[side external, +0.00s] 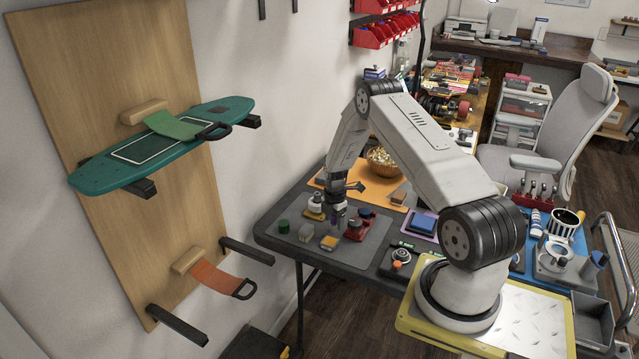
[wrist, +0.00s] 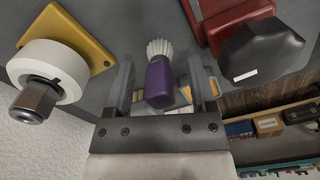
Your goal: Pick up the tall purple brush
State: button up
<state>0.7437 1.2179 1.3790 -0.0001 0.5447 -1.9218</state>
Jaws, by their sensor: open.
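The tall purple brush (wrist: 158,82), with a purple handle and pale bristles, sits between the two fingers of my gripper (wrist: 157,90) in the wrist view. The fingers are open, with a visible gap on each side of the handle. In the side view my gripper (side external: 337,193) points down over the grey mat, and a bit of the purple brush (side external: 338,210) shows just below it. The brush's far end is partly hidden there.
A white roll (wrist: 48,70) on a yellow base stands left of the brush in the wrist view. A red base with a black knob (wrist: 262,50) stands right. On the grey mat (side external: 375,243) are a green cylinder (side external: 284,226), a grey block (side external: 306,232) and a yellow-topped block (side external: 329,242).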

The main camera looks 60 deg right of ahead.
grip_shut()
jog(key=shift+r, duration=0.1)
jog(key=shift+r, duration=1.6)
jog(key=s+a+r, duration=0.8)
jog(key=s+r, duration=0.1)
jog(key=s, duration=0.2)
jog(key=shift+s+r, duration=0.2)
jog(key=shift+r, duration=0.1)
